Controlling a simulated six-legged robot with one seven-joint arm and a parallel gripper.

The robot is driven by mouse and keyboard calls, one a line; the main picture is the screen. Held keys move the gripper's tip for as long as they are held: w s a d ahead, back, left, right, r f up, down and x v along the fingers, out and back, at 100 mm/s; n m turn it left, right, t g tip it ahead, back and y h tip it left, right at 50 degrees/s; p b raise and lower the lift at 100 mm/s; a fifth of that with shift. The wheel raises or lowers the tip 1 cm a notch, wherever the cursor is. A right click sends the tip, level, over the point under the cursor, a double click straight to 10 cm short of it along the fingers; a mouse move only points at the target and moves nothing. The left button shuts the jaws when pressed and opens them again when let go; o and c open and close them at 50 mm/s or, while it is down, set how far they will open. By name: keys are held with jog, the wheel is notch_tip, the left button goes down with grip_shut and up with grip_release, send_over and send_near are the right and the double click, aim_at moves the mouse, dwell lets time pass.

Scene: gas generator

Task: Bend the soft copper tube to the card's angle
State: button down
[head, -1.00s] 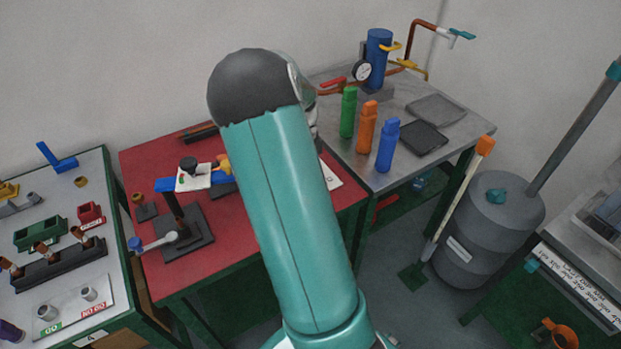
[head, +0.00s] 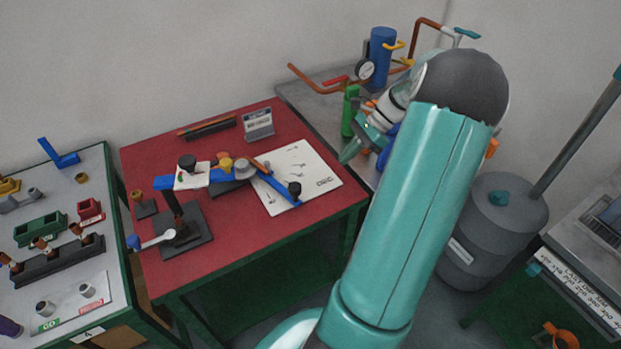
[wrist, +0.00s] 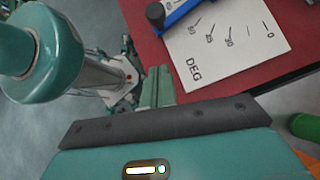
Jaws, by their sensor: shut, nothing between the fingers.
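The bender lies on the red table; its blue lever (head: 278,190) ends in a black knob and crosses a white DEG sheet (head: 315,173) with angle marks. A short copper-coloured piece (head: 260,166) shows beside the grey die (head: 243,168); I cannot tell how far the tube is bent. A small grey card stand (head: 258,124) is at the table's back, its print too small to read. My gripper (head: 347,153) is shut and empty, right of the sheet, near the grey bench. The wrist view shows its fingers (wrist: 157,86), with the sheet (wrist: 228,38) beyond.
A black rack (head: 208,130) with a thin brownish rod lies at the table's back. A black stand (head: 185,232) with a lever is at front left. The red table's front right is clear.

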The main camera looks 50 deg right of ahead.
jog(key=shift+t, duration=0.3)
jog(key=x, duration=0.7)
jog(key=shift+a+f, duration=0.25)
jog(key=shift+a, duration=0.05)
jog(key=a, duration=0.1)
jog(key=w+a, duration=0.2)
jog(key=shift+w+a+f, duration=0.15)
jog(key=shift+a+f, duration=0.1)
jog(key=shift+f, duration=0.1)
jog(key=shift+w+a, duration=0.1)
jog(key=shift+a, duration=0.1)
jog(key=shift+m+t, duration=0.4)
jog(key=shift+m, duration=0.2)
jog(key=a, duration=0.6)
jog(key=shift+a, duration=0.2)
jog(key=shift+d, duration=0.1)
